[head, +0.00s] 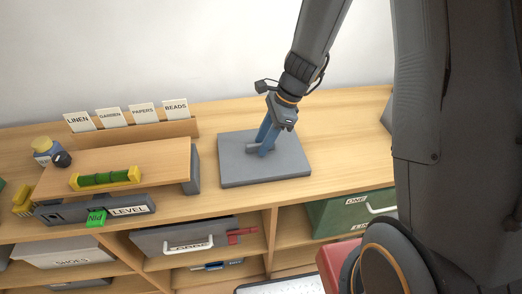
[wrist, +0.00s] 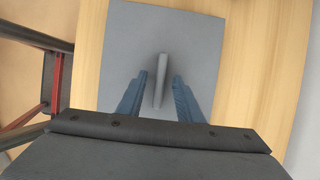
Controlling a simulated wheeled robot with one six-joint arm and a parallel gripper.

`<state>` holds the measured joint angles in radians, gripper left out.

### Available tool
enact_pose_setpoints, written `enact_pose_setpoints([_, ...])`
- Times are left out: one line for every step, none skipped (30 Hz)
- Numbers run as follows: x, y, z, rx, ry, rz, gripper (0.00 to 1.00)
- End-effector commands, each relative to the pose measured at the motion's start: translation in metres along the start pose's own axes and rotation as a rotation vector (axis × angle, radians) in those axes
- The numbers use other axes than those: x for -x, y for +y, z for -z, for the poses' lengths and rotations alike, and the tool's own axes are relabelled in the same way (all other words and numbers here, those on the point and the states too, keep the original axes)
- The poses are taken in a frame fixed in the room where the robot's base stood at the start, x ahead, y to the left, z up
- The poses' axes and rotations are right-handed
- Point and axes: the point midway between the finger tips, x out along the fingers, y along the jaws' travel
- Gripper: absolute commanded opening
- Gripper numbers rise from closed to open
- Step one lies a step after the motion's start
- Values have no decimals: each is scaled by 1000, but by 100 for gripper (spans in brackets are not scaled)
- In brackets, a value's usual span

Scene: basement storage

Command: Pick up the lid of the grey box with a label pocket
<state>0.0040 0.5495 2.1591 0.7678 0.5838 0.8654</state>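A flat grey square lid (head: 236,171) with a raised bar handle (head: 254,149) lies on the wooden top. My gripper (head: 266,147) points down over it, with its blue fingers at the handle. In the wrist view, the lid (wrist: 205,45) fills the middle and its handle (wrist: 160,82) stands between the two fingers of my gripper (wrist: 160,88). The fingers are apart, with a gap visible on each side of the handle. What lies under the lid is hidden, and I see no label pocket on it.
Left of the lid, a wooden board (head: 125,160) carries a green and yellow level (head: 105,178). A grey case labelled LEVEL (head: 75,209) lies in front. Behind stand several cards (head: 143,113). Bins, including a green one (head: 335,216), sit on shelves below. The wooden top right of the lid is clear.

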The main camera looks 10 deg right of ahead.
Motion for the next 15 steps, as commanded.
enact_pose_setpoints([0,0,0,0,0,0,33])
enact_pose_setpoints([0,0,0,0,0,0,33])
enact_pose_setpoints([0,0,0,0,0,0,33])
enact_pose_setpoints([0,0,0,0,0,0,33])
enact_pose_setpoints([0,0,0,1,0,0,31])
enact_pose_setpoints([0,0,0,1,0,0,24])
enact_pose_setpoints([0,0,0,1,0,0,19])
enact_pose_setpoints([0,0,0,1,0,0,14])
enact_pose_setpoints([0,0,0,1,0,0,8])
enact_pose_setpoints([0,0,0,1,0,0,2])
enact_pose_setpoints([0,0,0,1,0,0,0])
enact_pose_setpoints([0,0,0,1,0,0,0])
enact_pose_setpoints([0,0,0,1,0,0,0])
enact_pose_setpoints([0,0,0,1,0,0,0])
enact_pose_setpoints([0,0,0,1,0,0,0])
